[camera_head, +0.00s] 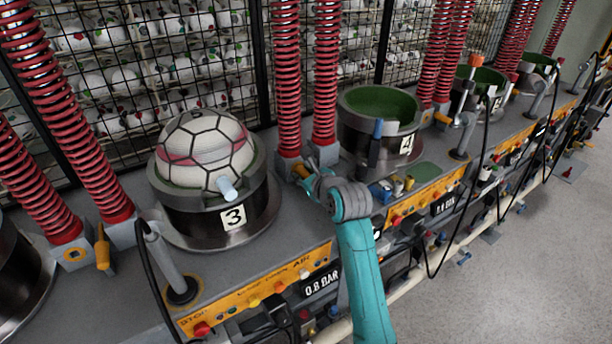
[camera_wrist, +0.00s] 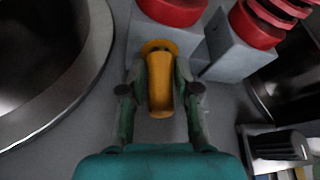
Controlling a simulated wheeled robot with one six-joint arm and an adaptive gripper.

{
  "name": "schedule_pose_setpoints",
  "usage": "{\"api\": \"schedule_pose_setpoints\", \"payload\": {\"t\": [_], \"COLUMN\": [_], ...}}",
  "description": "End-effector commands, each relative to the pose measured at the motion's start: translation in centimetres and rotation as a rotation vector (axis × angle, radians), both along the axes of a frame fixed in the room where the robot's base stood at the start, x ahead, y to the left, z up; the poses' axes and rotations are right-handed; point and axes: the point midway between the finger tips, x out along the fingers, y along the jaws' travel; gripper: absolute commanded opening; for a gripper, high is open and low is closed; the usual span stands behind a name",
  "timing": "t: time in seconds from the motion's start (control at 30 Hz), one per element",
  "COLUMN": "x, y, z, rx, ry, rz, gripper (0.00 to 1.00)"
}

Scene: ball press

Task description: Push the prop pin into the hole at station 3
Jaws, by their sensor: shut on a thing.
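The prop pin (camera_head: 301,171) is a short orange-yellow pin beside the grey spring block, to the right of station 3 (camera_head: 234,217). In the wrist view the pin (camera_wrist: 160,88) lies between my two fingers, its far end at an orange ring (camera_wrist: 158,46) on the block's face. The hole is hidden behind the pin, and I cannot tell how deep the pin sits. My gripper (camera_head: 306,178) is shut on the pin; in the wrist view its green and grey fingers (camera_wrist: 160,95) flank the pin on both sides.
Station 3's cup holds a white ball (camera_head: 203,150) with dark and red lines. Station 4's cup (camera_head: 380,106) stands to the right with a green inside. Red springs (camera_head: 287,80) rise behind the gripper. A yellow button panel (camera_head: 262,294) runs along the front edge.

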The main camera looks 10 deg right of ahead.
Motion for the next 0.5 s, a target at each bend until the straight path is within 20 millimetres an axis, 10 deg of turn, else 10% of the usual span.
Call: {"api": "schedule_pose_setpoints", "payload": {"t": [0.27, 0.3, 0.4, 0.5], "x": [0.59, 0.62, 0.58, 0.58], "y": [0.2, 0.21, 0.19, 0.18], "z": [0.06, 0.06, 0.04, 0.03], "rx": [0.0, 0.0, 0.0, 0.0], "ry": [-0.001, -0.001, -0.001, 0.0], "rz": [0.0, 0.0, 0.0, 0.0], "gripper": [0.0, 0.34, 0.59, 0.6]}}
